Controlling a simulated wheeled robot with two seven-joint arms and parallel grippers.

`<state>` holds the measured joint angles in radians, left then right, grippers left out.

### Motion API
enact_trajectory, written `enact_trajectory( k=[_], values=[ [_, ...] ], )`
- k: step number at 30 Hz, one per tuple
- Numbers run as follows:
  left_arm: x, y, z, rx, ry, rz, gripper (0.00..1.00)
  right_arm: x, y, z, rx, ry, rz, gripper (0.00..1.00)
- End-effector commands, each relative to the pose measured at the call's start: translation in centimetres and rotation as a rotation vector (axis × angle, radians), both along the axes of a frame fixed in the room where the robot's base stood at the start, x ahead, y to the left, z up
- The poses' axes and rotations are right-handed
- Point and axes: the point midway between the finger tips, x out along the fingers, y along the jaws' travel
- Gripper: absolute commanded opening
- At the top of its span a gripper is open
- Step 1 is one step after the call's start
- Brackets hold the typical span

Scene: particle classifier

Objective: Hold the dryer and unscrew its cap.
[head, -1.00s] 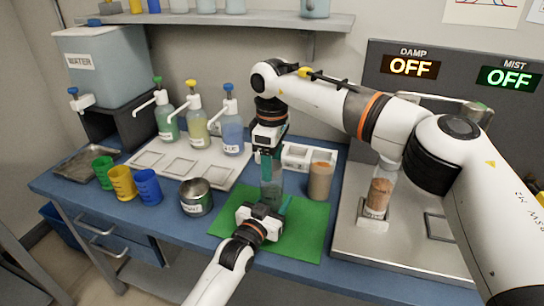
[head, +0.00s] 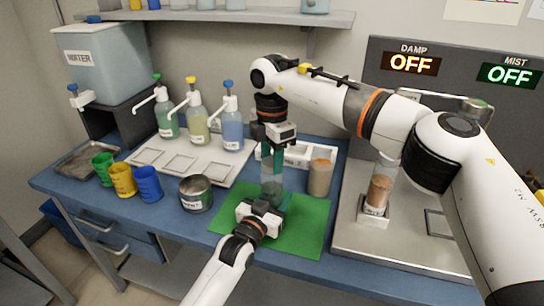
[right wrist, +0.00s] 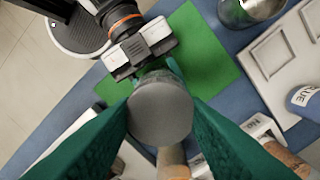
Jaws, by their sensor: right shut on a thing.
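The dryer (head: 271,190) is a clear, greyish upright jar on the green mat (head: 308,225). My right gripper (head: 271,172) points straight down from above, its teal fingers on both sides of the jar's top. In the right wrist view the round grey cap (right wrist: 160,112) sits between these fingers, and the right gripper is shut on it. My left gripper (head: 270,205) reaches the dryer low down from the front. One teal finger shows at the jar's right side. The rest of its jaws are hidden, so their grip is unclear.
A tan-filled beaker (head: 320,178) stands close on the right, with a white tray (head: 300,153) behind. A metal tin (head: 196,194) stands to the left, beside coloured cups (head: 149,184). Pump bottles (head: 232,130) stand at the back. A machine with a jar (head: 378,193) is on the right.

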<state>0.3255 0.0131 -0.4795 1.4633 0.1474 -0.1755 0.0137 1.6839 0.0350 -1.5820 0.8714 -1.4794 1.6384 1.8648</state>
Motion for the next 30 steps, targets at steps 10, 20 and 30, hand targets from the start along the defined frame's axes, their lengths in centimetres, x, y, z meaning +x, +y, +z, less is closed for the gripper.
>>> enact_trajectory(
  k=[10, 20, 30],
  values=[
    [-0.03, 0.03, -0.15, 0.001, 0.003, 0.0, 0.0, 0.06, -0.04, 0.07, 0.0, -0.001, 0.821, 0.12],
    [-0.04, 0.02, -0.15, 0.001, 0.003, 0.0, 0.0, 0.08, -0.04, 0.15, -0.001, -0.002, 1.607, 0.12],
    [-0.04, 0.02, -0.15, 0.001, 0.003, 0.0, 0.0, 0.07, -0.04, 0.2, -0.002, -0.002, 2.418, 0.12]
  ],
)
